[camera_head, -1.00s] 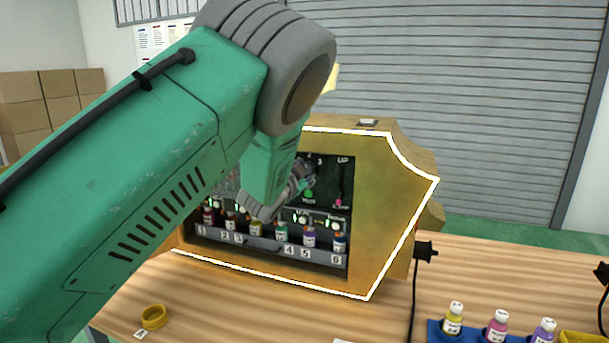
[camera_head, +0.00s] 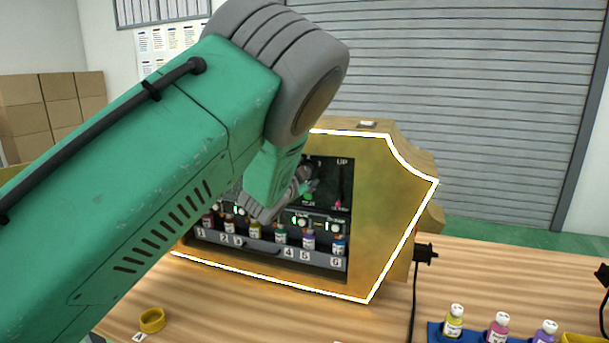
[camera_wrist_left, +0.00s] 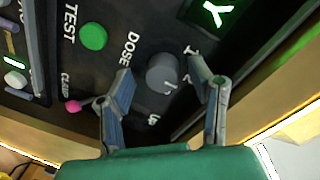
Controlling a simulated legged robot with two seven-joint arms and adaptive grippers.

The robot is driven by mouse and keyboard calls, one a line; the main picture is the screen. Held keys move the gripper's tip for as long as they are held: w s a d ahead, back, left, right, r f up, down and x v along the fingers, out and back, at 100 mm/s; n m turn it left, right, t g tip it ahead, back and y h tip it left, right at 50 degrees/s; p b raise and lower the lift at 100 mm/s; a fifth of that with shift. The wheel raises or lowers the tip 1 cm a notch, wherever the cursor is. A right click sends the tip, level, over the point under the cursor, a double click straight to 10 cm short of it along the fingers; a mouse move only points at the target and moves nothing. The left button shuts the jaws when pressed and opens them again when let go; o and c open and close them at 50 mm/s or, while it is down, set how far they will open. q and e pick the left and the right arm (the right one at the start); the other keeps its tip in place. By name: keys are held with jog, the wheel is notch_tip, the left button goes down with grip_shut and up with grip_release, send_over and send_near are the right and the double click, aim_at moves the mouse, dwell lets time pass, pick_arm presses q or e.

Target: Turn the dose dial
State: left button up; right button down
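The dose dial (camera_wrist_left: 164,72) is a grey round knob on the machine's black panel, with a light pointer mark, under the word DOSE in the left wrist view. In that view my left gripper (camera_wrist_left: 160,75) is open, with one finger on each side of the dial. I cannot tell whether either finger touches it. In the head view my left gripper (camera_head: 302,183) is at the upper panel of the yellow vending machine (camera_head: 384,222), and the dial cannot be made out there. My right gripper is not in view.
A green TEST button (camera_wrist_left: 93,36) and a pink knob (camera_wrist_left: 73,106) labelled CLAMP are near the dial. Several small bottles stand in the machine's numbered lower row. A blue bottle tray (camera_head: 434,331) and a yellow ring (camera_head: 152,320) are on the wooden table (camera_head: 215,305).

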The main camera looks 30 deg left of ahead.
pick_arm(q)
jog(key=f+v, duration=0.1)
jog(key=v, duration=1.1)
jog(key=shift+r, duration=0.4)
jog(key=shift+d, duration=0.1)
